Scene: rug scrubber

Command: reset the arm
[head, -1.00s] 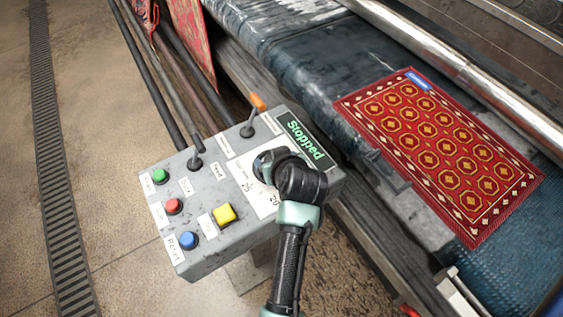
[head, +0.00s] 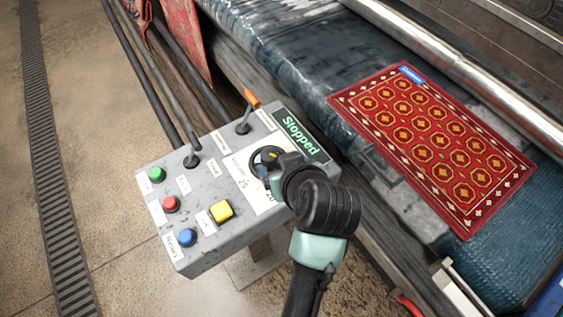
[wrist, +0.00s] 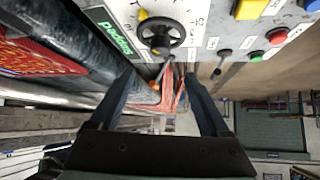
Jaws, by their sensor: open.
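My gripper (wrist: 160,80) is open and empty in the wrist view, its two dark fingers spread wide apart. In the head view my arm's end hangs over the right side of the grey control panel (head: 215,178) and mostly hides the gripper. A black dial knob (head: 267,157) with a yellow pointer sits just beyond it, partly covered. In the wrist view the knob (wrist: 161,33) shows beyond the fingertips, apart from them, with nothing between the fingers. The panel's display (head: 301,136) reads "Stopped" in green.
The panel bears green (head: 156,174), red (head: 171,204), blue (head: 187,237) and yellow (head: 221,211) buttons, and two levers, one orange-tipped (head: 246,112). A red patterned rug (head: 432,150) lies on the machine bed to the right. Open floor (head: 110,120) lies left, with a drain grate (head: 50,170).

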